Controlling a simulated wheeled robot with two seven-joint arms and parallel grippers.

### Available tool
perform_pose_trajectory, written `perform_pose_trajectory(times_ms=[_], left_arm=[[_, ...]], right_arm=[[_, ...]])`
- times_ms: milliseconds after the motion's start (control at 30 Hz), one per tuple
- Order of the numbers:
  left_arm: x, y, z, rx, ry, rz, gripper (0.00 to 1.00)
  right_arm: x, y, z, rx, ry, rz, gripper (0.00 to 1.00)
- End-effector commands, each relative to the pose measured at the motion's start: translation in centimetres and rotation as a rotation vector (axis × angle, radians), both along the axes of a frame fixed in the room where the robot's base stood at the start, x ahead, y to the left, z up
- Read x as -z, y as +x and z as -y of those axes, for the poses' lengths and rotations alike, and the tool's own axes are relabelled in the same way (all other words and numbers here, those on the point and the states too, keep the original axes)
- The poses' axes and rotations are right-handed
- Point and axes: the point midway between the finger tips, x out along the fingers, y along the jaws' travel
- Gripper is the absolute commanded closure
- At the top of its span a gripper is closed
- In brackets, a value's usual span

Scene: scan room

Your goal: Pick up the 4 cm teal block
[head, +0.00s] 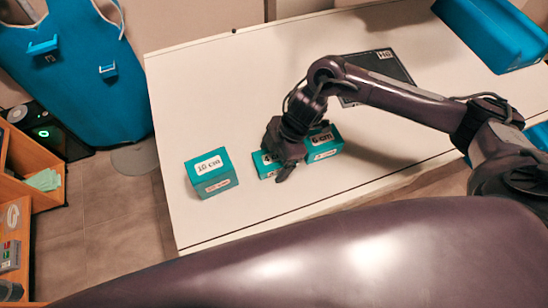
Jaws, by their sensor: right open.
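The teal block labelled "4" (264,168) stands on the white table (200,112), between two larger teal blocks. My right gripper (282,168) is open and points down at this block, covering much of its label and right side. I cannot tell whether the fingers touch it or straddle it. My left gripper is not in view.
The teal block labelled "10 cm" (211,174) stands left of it with a gap. The "6 cm" block (324,146) stands close on the right. A dark labelled mat (388,70) and a blue bin (493,32) lie farther right.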

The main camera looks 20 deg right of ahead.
Motion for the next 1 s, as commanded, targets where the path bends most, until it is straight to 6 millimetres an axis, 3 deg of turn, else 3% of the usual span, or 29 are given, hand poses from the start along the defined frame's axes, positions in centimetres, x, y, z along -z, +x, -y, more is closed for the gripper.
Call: perform_pose_trajectory(times_ms=[100, 533, 833, 1000], left_arm=[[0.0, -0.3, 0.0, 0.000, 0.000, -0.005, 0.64], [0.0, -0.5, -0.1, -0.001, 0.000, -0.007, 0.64], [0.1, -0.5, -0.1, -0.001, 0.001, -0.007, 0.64], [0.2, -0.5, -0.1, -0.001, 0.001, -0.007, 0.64]], right_arm=[[0.2, 0.0, 0.0, 0.000, 0.001, 0.000, 0.15], [0.1, 0.0, 0.0, 0.000, 0.000, 0.000, 0.70], [-0.2, 0.1, 0.0, 0.000, 0.001, 0.002, 0.70], [-1.7, 0.2, 0.0, 0.000, 0.002, 0.004, 0.70]])
